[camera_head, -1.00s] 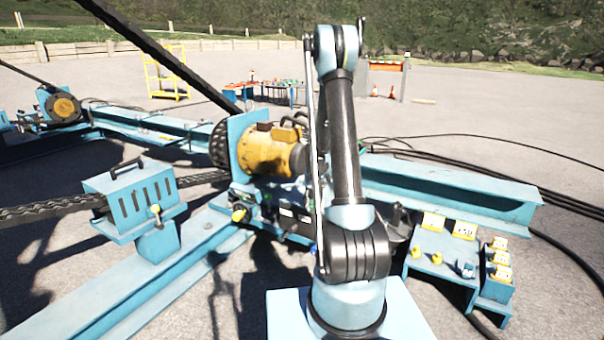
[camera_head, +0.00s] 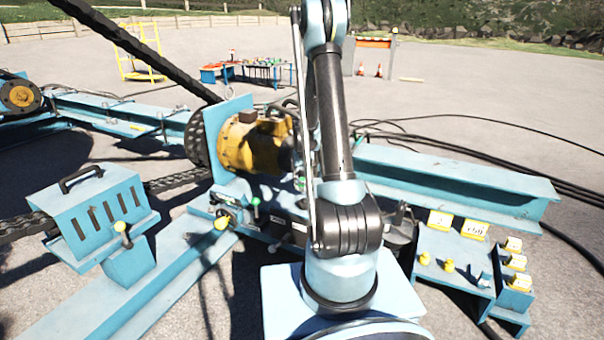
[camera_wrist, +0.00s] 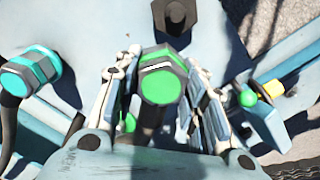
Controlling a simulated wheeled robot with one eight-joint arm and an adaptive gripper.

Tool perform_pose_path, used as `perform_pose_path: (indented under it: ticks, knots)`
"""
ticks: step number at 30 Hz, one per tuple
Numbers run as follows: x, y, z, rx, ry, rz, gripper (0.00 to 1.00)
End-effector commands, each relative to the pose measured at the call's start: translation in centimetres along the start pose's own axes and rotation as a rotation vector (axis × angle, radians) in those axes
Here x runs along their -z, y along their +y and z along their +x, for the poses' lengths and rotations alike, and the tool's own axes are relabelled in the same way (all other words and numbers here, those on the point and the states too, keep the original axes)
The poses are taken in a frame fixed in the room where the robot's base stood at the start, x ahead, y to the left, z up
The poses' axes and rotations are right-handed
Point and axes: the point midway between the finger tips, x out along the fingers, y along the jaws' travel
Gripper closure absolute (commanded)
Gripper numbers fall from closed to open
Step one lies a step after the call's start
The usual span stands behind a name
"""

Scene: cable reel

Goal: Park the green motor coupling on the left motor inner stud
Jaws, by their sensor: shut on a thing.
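The green motor coupling (camera_wrist: 161,84), with a bright green hex end and a darker body, is between the fingers of my gripper (camera_wrist: 161,62) in the wrist view. My gripper is shut on it. A dark stud (camera_wrist: 177,14) stands on the pale blue surface just beyond the coupling, apart from it in the picture. The gap in depth is hard to judge. In the head view the yellow motor (camera_head: 248,146) sits left of my arm. My gripper and the coupling are hidden there behind the arm.
A teal-ringed connector with a black cable (camera_wrist: 28,72) lies at left in the wrist view. A small green knob (camera_wrist: 248,98) and a yellow part (camera_wrist: 272,89) are at right. A blue stand with yellow tags (camera_head: 455,250) is right of my base in the head view.

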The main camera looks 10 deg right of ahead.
Motion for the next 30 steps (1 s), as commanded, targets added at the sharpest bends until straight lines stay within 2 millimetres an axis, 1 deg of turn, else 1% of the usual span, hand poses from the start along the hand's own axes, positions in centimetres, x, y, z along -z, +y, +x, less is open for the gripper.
perform_pose_path:
  ticks: [11, 14, 17, 24, 27, 30]
  knots:
    - [0.0, -0.6, -0.1, 0.000, 0.000, -0.005, 0.91]
    - [-0.4, -0.6, -0.5, 0.000, 0.000, 0.027, 0.91]
    - [-1.2, -0.6, -1.5, 0.000, 0.000, 0.114, 0.91]
    - [-4.0, -0.5, -4.7, 0.000, -0.001, 0.422, 0.91]
    - [-4.9, -0.4, -5.6, -0.001, -0.001, 0.523, 0.91]
    - [-5.5, -0.4, -6.2, -0.001, -0.001, 0.588, 0.91]
